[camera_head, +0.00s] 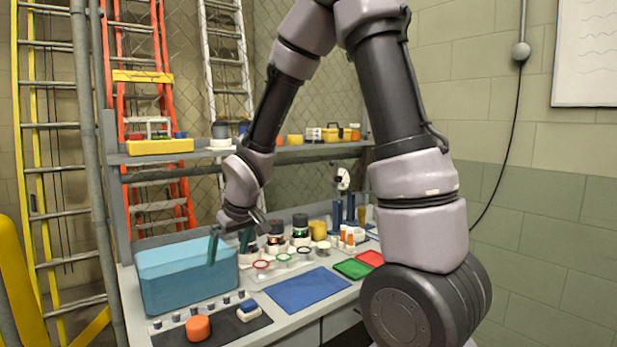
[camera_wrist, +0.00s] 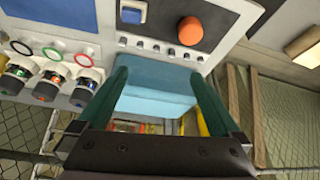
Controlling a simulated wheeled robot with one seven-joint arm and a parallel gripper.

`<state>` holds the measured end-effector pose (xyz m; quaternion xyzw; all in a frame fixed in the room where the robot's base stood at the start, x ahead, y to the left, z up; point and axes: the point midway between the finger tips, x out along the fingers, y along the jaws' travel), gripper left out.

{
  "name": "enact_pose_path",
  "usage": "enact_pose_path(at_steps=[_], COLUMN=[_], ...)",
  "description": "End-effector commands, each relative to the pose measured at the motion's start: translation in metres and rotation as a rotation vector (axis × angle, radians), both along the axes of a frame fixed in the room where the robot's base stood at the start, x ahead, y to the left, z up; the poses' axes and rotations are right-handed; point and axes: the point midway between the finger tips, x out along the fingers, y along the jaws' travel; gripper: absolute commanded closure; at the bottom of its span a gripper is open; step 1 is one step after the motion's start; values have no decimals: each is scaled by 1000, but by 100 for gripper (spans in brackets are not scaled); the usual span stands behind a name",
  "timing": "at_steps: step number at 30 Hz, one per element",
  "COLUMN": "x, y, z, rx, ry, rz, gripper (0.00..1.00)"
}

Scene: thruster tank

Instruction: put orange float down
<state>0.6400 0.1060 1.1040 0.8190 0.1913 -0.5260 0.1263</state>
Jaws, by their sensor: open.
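The float also shows near the top of the wrist view (camera_wrist: 190,31), clear of both fingers. My gripper (camera_head: 230,245) has its two green fingers spread wide, with nothing held between them. It hangs over the right part of the tank, behind and above the float. In the wrist view, the tank (camera_wrist: 155,92) shows between the fingers.
A blue and white block (camera_head: 248,310) sits on the same mat, right of the float. A row of small knobs lies between tank and mat. A blue mat (camera_head: 307,289), coloured rings and several thruster-like units (camera_head: 300,230) stand to the right. A shelf (camera_head: 300,150) runs behind.

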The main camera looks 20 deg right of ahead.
Motion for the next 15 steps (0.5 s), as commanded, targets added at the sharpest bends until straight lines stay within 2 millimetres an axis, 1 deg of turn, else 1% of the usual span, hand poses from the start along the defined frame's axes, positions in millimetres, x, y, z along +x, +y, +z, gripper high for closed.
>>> enact_pose_path(at_steps=[1,4,6,8,9,11,12,14,15], x=[0,-12,-25,-40,-50,-68,-81,-99,-112], y=[-20,-57,-80,-99,-110,-125,-133,-144,-150], z=[29,74,103,125,139,158,170,185,193], rx=[13,42,70,98,121,157,185,225,252], ry=[-23,-37,-46,-52,-55,-60,-63,-67,-69], rz=[-67,-200,-287,-359,-407,-474,-515,-570,-604], gripper=[0,0,0,0,0,0,0,0,0])
